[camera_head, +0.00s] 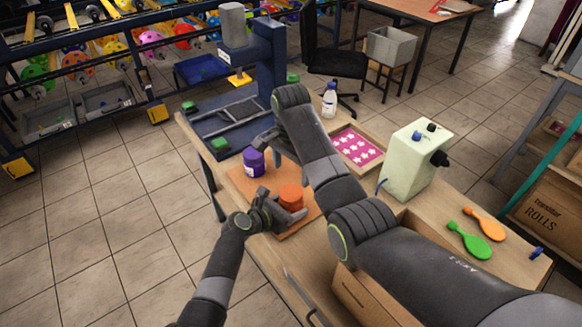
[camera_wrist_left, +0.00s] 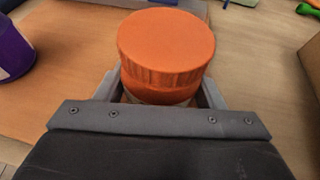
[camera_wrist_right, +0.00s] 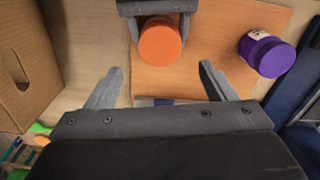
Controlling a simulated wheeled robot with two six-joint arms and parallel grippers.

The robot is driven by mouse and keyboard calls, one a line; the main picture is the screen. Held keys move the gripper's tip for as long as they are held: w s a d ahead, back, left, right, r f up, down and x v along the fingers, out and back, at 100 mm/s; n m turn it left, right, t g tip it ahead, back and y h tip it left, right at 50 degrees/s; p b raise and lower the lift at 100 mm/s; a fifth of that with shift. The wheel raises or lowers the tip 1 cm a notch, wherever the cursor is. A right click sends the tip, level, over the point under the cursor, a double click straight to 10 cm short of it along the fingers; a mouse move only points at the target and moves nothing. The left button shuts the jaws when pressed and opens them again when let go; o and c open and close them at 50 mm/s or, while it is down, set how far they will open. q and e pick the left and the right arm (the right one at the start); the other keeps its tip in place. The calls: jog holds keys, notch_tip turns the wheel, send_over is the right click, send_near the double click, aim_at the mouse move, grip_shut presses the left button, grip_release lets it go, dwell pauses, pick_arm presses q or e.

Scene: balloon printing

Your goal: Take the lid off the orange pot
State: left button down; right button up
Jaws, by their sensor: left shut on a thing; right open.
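The orange pot (camera_head: 290,197) stands upright with its orange lid (camera_wrist_left: 167,40) on, on an orange-brown board (camera_head: 241,181). My left gripper (camera_head: 284,219) is shut on the pot's body, below the lid, with one finger on each side in the left wrist view (camera_wrist_left: 160,92). My right gripper (camera_wrist_right: 158,82) is open and empty. In its wrist view the orange lid (camera_wrist_right: 160,42) lies just beyond its fingertips, with my left gripper around the pot. In the head view my right arm hides most of my right gripper.
A purple pot (camera_head: 254,162) stands on the board beside the orange one. A tray of pink cards (camera_head: 358,148), a white bottle (camera_head: 329,100), a pale green machine (camera_head: 414,160) and a blue press (camera_head: 268,60) are on the table. A cardboard box (camera_wrist_right: 22,62) is close to my right gripper's side.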

aim_at(291, 193)
jog(key=shift+m, duration=0.8)
jog(key=shift+f+m, duration=0.3)
notch_tip(291, 193, down, 7)
jog(key=shift+f, duration=0.2)
jog(key=shift+c, duration=0.5)
